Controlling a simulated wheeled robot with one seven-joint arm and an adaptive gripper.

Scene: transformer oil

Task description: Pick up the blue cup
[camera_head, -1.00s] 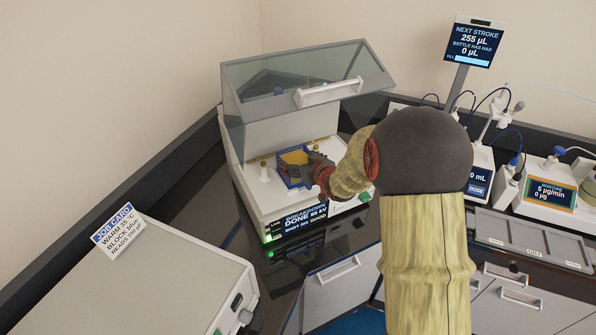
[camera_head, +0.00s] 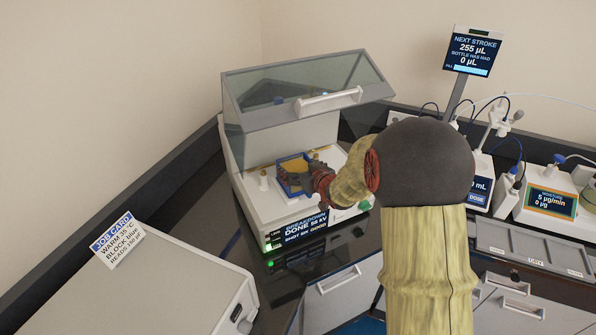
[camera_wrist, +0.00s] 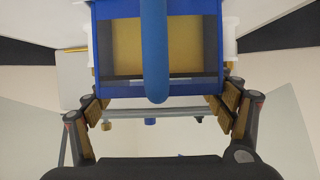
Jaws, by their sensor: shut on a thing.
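The blue cup (camera_head: 282,186) is a small box-shaped vessel with blue walls and yellow-amber contents. It is in the open chamber of the breakdown tester (camera_head: 250,205), between the tester's posts. In the wrist view the blue cup (camera_wrist: 102,48) fills the top middle, with its rounded blue handle bar toward me. My gripper (camera_head: 312,178) reaches in from the right and is shut on the cup. In the wrist view the fingers of my gripper (camera_wrist: 160,98) stand at its left and right sides. I cannot tell whether the cup's underside touches the tester.
The tester's clear hood (camera_head: 300,85) is raised above the cup and my gripper. A white unit with a job card (camera_head: 117,240) stands at the front left. Dosing and moisture instruments (camera_head: 550,200) and a grey tray (camera_head: 530,243) are at the right.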

